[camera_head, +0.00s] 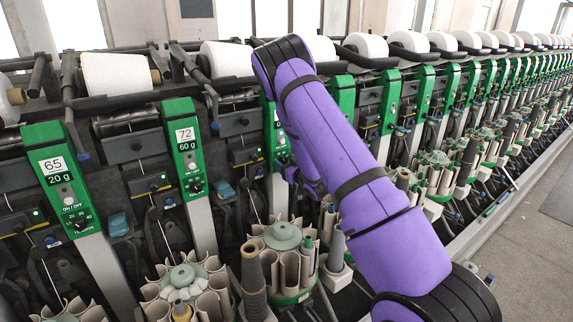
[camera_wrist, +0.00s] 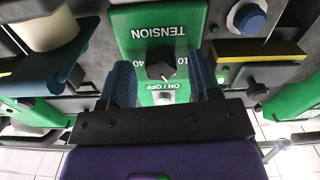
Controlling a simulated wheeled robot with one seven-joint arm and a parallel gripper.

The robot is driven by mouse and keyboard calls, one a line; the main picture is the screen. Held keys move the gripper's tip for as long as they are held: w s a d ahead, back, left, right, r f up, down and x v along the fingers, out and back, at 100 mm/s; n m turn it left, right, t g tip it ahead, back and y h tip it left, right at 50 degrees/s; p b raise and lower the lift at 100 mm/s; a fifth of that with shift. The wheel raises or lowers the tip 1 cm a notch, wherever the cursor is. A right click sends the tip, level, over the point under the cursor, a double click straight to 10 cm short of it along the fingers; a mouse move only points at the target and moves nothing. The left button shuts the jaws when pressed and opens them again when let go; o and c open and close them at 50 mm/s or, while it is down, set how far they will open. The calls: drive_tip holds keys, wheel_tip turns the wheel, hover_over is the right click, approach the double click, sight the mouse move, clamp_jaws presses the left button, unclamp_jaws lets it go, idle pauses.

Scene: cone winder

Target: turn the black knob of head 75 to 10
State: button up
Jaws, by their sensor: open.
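In the wrist view the black knob (camera_wrist: 159,71) sits on a green head panel (camera_wrist: 130,22), which appears upside down. "TENSION" is above the knob, "40" to its left, "10" to its right and "ON / OFF" below. My gripper (camera_wrist: 163,76) is open, with one blue finger on each side of the knob and gaps between. I cannot tell whether the fingertips reach its depth, nor where its pointer stands. In the head view my purple arm reaches to a green panel (camera_head: 268,115) right of panel 72, partly hiding it. Its number is not readable.
Panels 65 (camera_head: 56,170) and 72 (camera_head: 186,140) stand to the left, with a row of similar panels to the right. Pots of grey tubes (camera_head: 283,237) stand below. In the wrist view a blue button (camera_wrist: 250,19) and a yellow-edged box (camera_wrist: 262,52) are close on the right.

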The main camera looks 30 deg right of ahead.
drive_tip(key=c, duration=0.9)
drive_tip(key=n, duration=0.4)
drive_tip(key=shift+n, duration=0.4)
drive_tip(key=n, duration=0.5)
drive_tip(key=o, duration=0.9)
